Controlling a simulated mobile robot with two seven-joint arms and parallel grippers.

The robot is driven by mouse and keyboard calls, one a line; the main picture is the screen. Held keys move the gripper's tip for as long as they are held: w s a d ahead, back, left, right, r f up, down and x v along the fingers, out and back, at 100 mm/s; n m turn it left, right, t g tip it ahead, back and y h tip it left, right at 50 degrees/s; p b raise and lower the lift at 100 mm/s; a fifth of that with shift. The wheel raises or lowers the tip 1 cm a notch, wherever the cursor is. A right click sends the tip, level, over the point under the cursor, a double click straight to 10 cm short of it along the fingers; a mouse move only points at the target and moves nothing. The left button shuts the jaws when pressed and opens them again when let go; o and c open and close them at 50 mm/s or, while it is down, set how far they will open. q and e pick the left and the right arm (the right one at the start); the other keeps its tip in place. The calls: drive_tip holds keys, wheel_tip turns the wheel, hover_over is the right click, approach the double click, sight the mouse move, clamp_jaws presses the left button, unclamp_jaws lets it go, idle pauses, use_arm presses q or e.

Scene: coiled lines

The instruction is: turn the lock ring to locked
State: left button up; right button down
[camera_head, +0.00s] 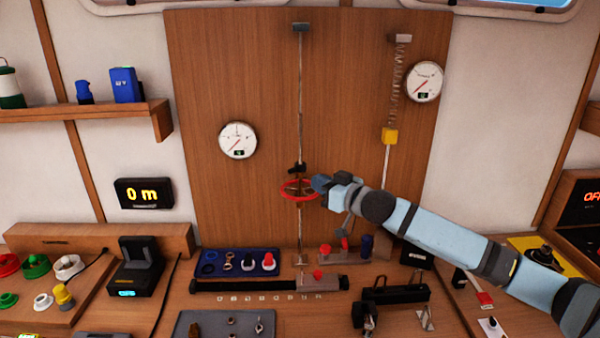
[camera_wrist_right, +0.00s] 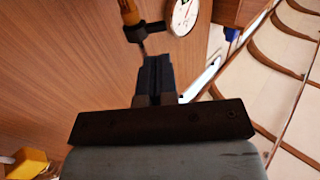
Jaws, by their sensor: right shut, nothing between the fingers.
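A red ring (camera_head: 299,190), which I take to be the lock ring, sits around the vertical line in the middle of the wooden back panel (camera_head: 270,100). A small dark fitting (camera_head: 297,168) is on the line just above it. My right gripper (camera_head: 318,183) is at the ring's right edge in the head view; I cannot tell whether it touches. In the right wrist view the fingers (camera_wrist_right: 156,75) are together with nothing seen between them. The ring does not show clearly there. Any lock marking is too small to read. My left gripper is out of view.
A coiled line (camera_head: 397,80) with a yellow block (camera_head: 389,135) hangs at the right. Round gauges (camera_head: 237,140) and (camera_head: 424,82) are on the panel. A blue tray (camera_head: 236,263) and a black-and-grey rail (camera_head: 270,284) lie on the bench below.

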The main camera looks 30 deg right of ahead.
sight(293, 172)
drive_tip(key=p+x, duration=0.1)
drive_tip(key=x, duration=0.6)
drive_tip(key=shift+p, duration=0.3)
